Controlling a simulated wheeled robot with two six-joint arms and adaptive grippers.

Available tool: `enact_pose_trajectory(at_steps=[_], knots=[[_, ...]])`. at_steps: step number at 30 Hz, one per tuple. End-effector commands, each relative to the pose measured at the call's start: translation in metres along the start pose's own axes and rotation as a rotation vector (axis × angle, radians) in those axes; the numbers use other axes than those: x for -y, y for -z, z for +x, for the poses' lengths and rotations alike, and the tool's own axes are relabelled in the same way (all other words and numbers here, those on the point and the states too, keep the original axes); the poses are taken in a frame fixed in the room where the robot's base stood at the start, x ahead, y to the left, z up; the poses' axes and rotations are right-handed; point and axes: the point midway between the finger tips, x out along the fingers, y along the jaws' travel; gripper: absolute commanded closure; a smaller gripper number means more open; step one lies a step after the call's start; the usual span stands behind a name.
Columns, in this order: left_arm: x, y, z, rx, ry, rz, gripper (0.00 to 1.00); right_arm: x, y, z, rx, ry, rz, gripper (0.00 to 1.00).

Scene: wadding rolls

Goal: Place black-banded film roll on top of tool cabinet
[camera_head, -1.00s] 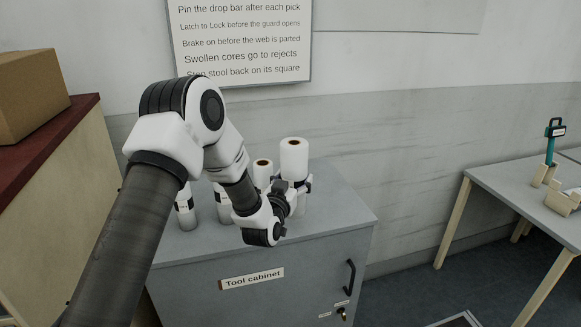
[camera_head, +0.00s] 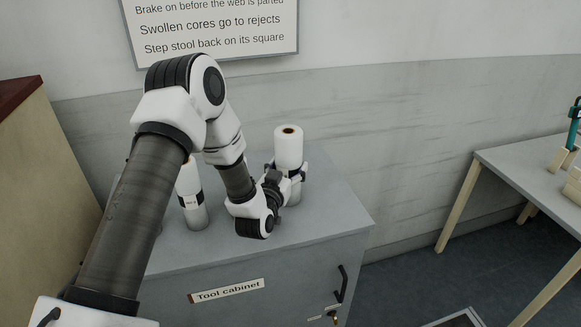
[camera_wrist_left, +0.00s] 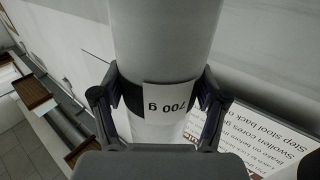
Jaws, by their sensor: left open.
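A tall white film roll (camera_head: 289,147) with a brown core stands upright on the grey top of the tool cabinet (camera_head: 325,222). My left gripper (camera_head: 296,174) is at its lower half, fingers open on either side of it. In the left wrist view, the roll (camera_wrist_left: 163,45) has a black band with a white "700 g" label between the left gripper's fingers (camera_wrist_left: 160,98). Whether the fingers touch it is hard to tell. A second banded roll (camera_head: 195,216) stands to the left on the cabinet, partly hidden by my arm. My right gripper is out of view.
A wall sign (camera_head: 215,30) hangs behind the cabinet. A grey table (camera_head: 510,172) with wooden legs stands at the right, with floor between. A cream cabinet with a red top (camera_head: 20,92) is at the left. The cabinet top's front right is clear.

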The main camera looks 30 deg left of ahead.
Motion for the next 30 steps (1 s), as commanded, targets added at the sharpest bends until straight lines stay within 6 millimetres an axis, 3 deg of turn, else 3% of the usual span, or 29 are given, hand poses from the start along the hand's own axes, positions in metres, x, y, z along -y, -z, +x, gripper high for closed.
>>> enact_pose_trajectory(at_steps=[1, 2, 12, 16, 27, 30], knots=[[0.0, -0.002, -0.001, 0.007, 0.0, 0.001, 0.13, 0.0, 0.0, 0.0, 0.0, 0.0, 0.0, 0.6], [0.0, -0.002, -0.001, 0.007, 0.0, 0.001, 0.02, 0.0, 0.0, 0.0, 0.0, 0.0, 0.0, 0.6], [0.0, -0.002, -0.001, 0.005, 0.0, 0.001, 0.02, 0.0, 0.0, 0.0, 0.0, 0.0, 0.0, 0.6], [0.0, -0.004, -0.011, 0.005, 0.0, -0.001, 0.02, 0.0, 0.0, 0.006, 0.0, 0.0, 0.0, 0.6], [0.0, -0.006, -0.098, 0.006, -0.001, -0.003, 0.02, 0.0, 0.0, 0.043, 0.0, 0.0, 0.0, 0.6], [0.0, -0.004, -0.113, 0.006, -0.001, -0.001, 0.02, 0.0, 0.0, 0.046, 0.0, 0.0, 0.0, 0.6]])
